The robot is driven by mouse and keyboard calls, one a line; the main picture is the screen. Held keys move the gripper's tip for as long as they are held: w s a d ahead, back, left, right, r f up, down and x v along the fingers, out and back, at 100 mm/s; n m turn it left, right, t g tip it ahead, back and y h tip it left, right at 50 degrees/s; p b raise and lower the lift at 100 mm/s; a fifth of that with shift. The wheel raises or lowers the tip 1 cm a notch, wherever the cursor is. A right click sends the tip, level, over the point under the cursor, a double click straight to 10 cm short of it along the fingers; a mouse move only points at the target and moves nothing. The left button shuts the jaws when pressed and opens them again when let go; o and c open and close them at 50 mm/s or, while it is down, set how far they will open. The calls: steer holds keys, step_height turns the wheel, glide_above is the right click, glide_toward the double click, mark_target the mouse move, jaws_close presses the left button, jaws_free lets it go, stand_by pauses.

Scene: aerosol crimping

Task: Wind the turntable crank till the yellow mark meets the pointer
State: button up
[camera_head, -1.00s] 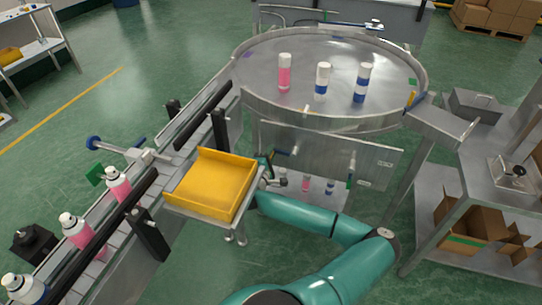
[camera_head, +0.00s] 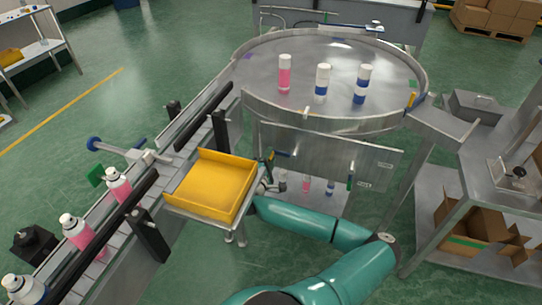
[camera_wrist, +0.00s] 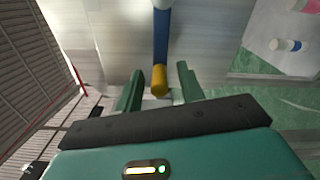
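The round steel turntable (camera_head: 320,60) carries three cans, one pink (camera_head: 284,75) and two with blue bands. A yellow-orange mark (camera_head: 411,99) shows at its right rim. The crank has a blue arm (camera_wrist: 161,40) and a yellow knob (camera_wrist: 160,80), seen in the wrist view. My gripper (camera_wrist: 160,88) is open, with one green finger on each side of the knob and gaps between. In the head view, the crank (camera_head: 280,154) is under the turntable's front, and my gripper is partly hidden.
A yellow tray (camera_head: 209,188) stands left of my gripper, close to my arm. A conveyor (camera_head: 122,252) with several cans runs along the left. A bench with cardboard boxes (camera_head: 466,218) is at right. A steel panel (camera_head: 335,158) hangs beneath the turntable.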

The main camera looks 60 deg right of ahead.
steer(key=s+a, duration=0.2)
steer(key=a, duration=1)
stand_by(0.5)
